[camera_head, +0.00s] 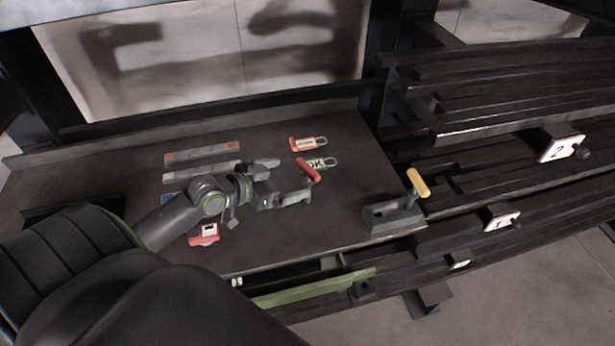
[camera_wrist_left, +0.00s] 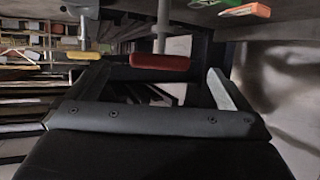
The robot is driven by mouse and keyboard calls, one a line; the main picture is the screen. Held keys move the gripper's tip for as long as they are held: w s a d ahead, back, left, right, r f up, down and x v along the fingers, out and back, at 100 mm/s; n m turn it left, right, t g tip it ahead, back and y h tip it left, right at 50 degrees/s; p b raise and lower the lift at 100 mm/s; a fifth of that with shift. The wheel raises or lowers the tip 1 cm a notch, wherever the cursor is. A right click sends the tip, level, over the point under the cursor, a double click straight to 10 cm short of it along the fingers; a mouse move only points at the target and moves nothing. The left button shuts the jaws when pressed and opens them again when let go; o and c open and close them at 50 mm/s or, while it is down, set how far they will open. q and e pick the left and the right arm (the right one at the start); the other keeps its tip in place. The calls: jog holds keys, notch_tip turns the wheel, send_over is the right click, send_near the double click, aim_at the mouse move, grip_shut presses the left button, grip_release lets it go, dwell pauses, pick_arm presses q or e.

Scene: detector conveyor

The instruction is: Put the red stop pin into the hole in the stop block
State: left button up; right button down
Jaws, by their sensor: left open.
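The red stop pin (camera_head: 309,172) has a red bar handle on a thin shaft and stands tilted in the head view, just beyond my left gripper (camera_head: 284,181). The dark grey stop block (camera_head: 378,222) sits at the table's right front corner. A yellow-handled pin (camera_head: 418,183) stands at it. Its hole is hard to make out.
Grey bars (camera_head: 202,151) lie at the back left. A red piece (camera_head: 204,236) lies in front of my arm. Dark rails with number plates (camera_head: 502,221) stand right.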

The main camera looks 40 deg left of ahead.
aim_at(304, 172)
pick_arm(q)
jog(key=x, duration=0.4)
jog(key=shift+d, duration=0.1)
jog(key=shift+w+p, duration=0.5)
jog(key=p+x, duration=0.1)
jog(key=x, duration=0.2)
jog(key=shift+w, duration=0.1)
jog(key=shift+w+d+f, duration=0.2)
jog(key=shift+w+f, duration=0.1)
jog(key=shift+w, duration=0.2)
pick_arm(e)
jog(key=shift+w+a+r, duration=0.2)
jog(key=shift+w+r, duration=0.1)
jog(key=shift+r, duration=0.3)
jog(key=shift+w+a+r, duration=0.15)
jog(key=shift+w+r, duration=0.1)
jog(key=shift+r, duration=0.3)
pick_arm(q)
jog(key=c, duration=1.9)
pick_arm(e)
jog(key=shift+a, duration=0.35)
